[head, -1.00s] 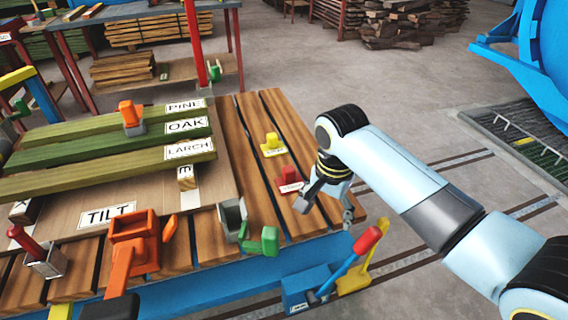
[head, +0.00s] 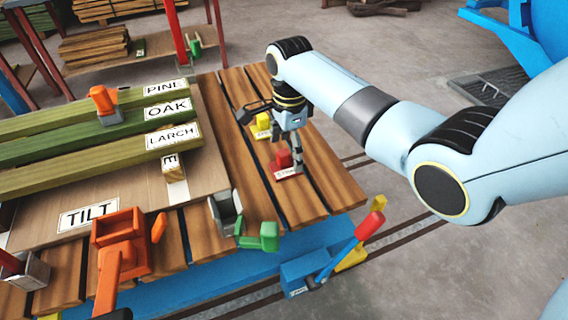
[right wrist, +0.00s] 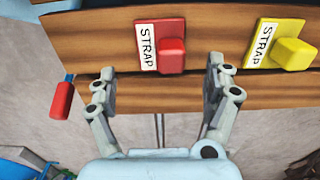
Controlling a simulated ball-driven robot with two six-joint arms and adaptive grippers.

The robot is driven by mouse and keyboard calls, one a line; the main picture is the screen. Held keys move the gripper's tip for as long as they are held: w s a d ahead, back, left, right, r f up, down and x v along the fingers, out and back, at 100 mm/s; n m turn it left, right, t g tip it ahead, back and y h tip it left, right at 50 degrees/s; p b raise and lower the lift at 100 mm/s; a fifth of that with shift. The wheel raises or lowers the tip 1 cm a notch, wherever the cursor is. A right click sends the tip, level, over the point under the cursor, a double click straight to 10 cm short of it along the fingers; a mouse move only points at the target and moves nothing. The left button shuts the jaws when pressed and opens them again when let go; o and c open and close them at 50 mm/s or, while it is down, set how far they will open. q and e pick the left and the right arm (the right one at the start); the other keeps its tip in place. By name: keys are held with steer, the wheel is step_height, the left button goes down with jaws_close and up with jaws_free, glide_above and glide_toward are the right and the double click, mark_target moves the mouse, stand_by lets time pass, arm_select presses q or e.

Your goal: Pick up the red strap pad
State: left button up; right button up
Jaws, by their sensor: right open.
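The red strap pad (head: 284,161) lies on the wooden slat table, with a white STRAP label beside its raised red block. In the right wrist view the red strap pad (right wrist: 172,46) sits ahead of the fingers, slightly right of centre between them. My right gripper (head: 290,148) hangs over the table close to the red pad, just behind it. In the right wrist view my right gripper (right wrist: 160,72) is open and empty, its two fingers spread wider than the pad's block. My left gripper is not seen.
A yellow strap pad (head: 262,127) lies close behind the red one, near my gripper. Green boards (head: 70,150) lie to the left. A green-handled clamp (head: 258,238) and a red-knobbed lever (head: 369,225) stand along the front edge.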

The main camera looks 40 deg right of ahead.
mark_target(288, 167)
step_height(288, 167, down, 4)
steer(key=shift+a+r+b, duration=0.1)
steer(key=shift+b, duration=0.35)
steer(key=c, duration=1.1)
steer(key=shift+s, duration=0.1)
jaws_close()
